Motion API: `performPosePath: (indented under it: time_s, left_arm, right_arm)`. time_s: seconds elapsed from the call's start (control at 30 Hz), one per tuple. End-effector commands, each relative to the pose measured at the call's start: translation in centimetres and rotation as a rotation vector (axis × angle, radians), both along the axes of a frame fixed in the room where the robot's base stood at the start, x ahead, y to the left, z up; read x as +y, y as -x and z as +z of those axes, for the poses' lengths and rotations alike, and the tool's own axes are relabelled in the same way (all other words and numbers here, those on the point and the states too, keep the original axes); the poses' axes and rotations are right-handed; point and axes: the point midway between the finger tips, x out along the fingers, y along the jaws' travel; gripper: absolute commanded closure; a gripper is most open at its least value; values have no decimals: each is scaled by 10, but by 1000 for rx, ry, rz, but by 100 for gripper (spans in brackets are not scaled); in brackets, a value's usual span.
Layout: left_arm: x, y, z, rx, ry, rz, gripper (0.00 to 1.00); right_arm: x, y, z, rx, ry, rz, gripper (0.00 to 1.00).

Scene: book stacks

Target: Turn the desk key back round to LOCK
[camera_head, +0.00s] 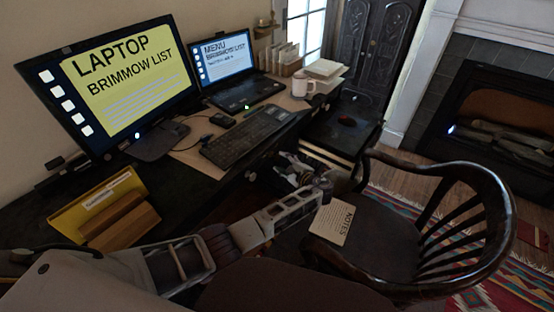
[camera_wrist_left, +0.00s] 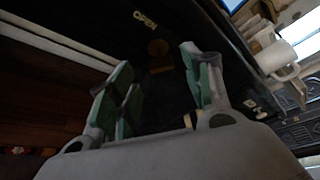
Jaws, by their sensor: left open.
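In the left wrist view a dark drawer front (camera_wrist_left: 172,25) carries a pale label reading OPEN (camera_wrist_left: 145,19). Beside the label is a dim, brownish round piece (camera_wrist_left: 159,48), which looks like the lock with the key. It is too dark to tell the key's angle, and no LOCK label is readable. My left gripper (camera_wrist_left: 155,72) is open, its green-padded fingers spread to either side with the round piece showing beyond the gap. In the head view my left gripper (camera_head: 296,168) is at the desk's front, by the chair, and hides the lock. My right gripper is out of view.
The black desk (camera_head: 195,195) holds a monitor (camera_head: 120,80), laptop (camera_head: 235,90), keyboard (camera_head: 248,137) and mug (camera_head: 299,86). A wooden chair (camera_head: 375,240) with a NOTES booklet (camera_head: 332,222) stands close to my left arm. A red patterned rug (camera_head: 500,285) lies right.

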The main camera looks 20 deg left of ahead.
Motion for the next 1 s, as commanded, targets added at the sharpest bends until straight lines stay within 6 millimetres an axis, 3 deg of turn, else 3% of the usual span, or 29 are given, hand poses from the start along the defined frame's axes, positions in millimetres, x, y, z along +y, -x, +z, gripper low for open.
performPosePath:
  time_s: [0.4,0.87,1.0]
  left_arm:
    - [34,-28,-10,-1,1,0,50]
    - [40,-32,-11,0,0,0,50]
    - [40,-32,-11,0,0,0,65]
  right_arm:
    - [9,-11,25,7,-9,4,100]
    - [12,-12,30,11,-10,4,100]
    - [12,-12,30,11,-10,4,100]
